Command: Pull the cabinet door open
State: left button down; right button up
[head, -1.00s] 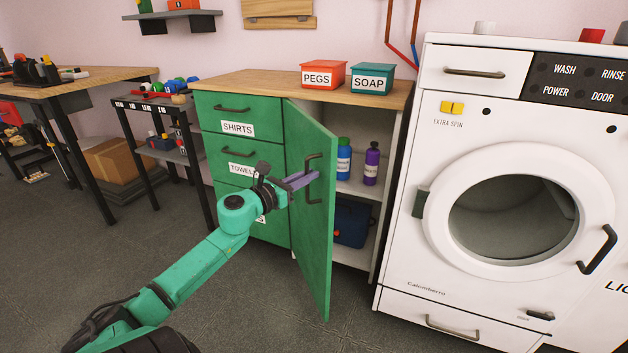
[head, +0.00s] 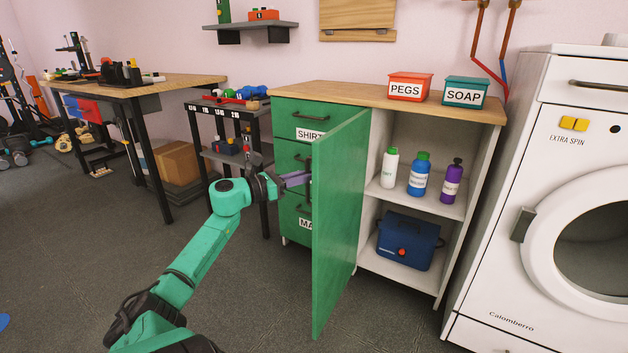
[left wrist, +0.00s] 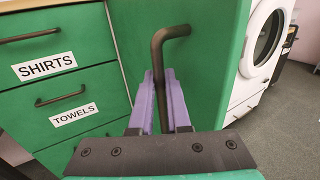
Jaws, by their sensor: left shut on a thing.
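The green cabinet door (head: 340,225) stands wide open, swung out from the cabinet towards me. In the head view I see it at a steep angle, and its handle is mostly hidden at its left face. In the left wrist view the dark bar handle (left wrist: 158,62) rises between the two purple fingers. My left gripper (head: 297,179) is shut on this handle; its fingers also show in the left wrist view (left wrist: 162,100). My right gripper is not in view.
Inside the cabinet are a white bottle (head: 389,168), a blue bottle (head: 419,176), a purple bottle (head: 452,182) and a blue box (head: 407,241). A washer (head: 560,200) stands to the right. Dark floor (head: 250,300) is clear before the door.

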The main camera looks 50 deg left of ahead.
pick_arm(q)
jog(key=shift+a+r, duration=0.1)
jog(key=shift+a, duration=0.35)
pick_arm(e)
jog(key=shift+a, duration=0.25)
pick_arm(q)
jog(key=c, duration=0.9)
grip_release()
jog(key=shift+d, duration=0.1)
jog(key=shift+s, duration=0.1)
jog(key=s, duration=0.4)
jog(key=s+a+p, duration=0.1)
jog(key=s, duration=0.4)
jog(key=s+a+p, duration=0.1)
jog(key=s, duration=0.4)
jog(key=shift+a, duration=0.2)
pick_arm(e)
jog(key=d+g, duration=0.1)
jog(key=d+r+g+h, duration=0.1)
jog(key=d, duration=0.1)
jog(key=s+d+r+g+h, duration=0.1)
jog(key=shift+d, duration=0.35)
